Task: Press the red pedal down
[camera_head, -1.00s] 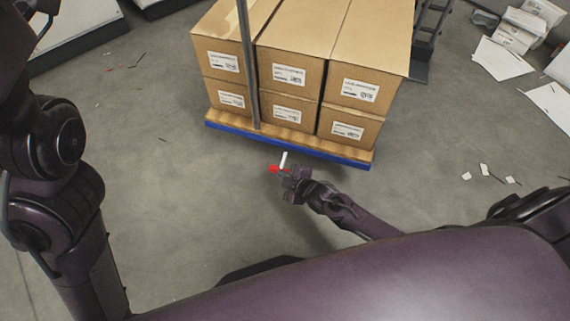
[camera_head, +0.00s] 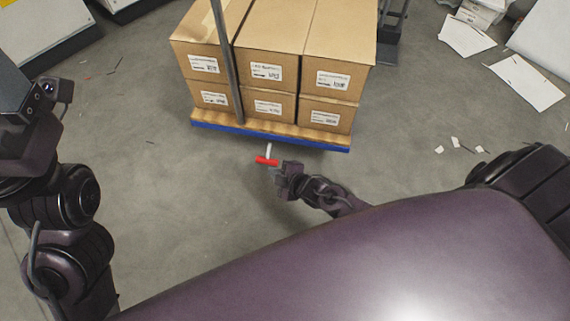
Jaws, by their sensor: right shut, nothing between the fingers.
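The red pedal (camera_head: 267,161) is a small red bar on a short whitish stem, at the near edge of a blue-edged cart (camera_head: 270,139) loaded with cardboard boxes. My right gripper (camera_head: 279,174) is shut and empty, just below and right of the pedal in the picture. Its fingertips are small and partly dark, and I cannot tell whether they touch the pedal. My left arm is at the left edge; its gripper is not clearly visible.
Several stacked cardboard boxes (camera_head: 271,34) with white labels fill the cart, and a grey upright post (camera_head: 229,65) stands at its front. Papers (camera_head: 527,82) and small scraps lie on the floor at right. The grey floor (camera_head: 160,190) left of the pedal is clear.

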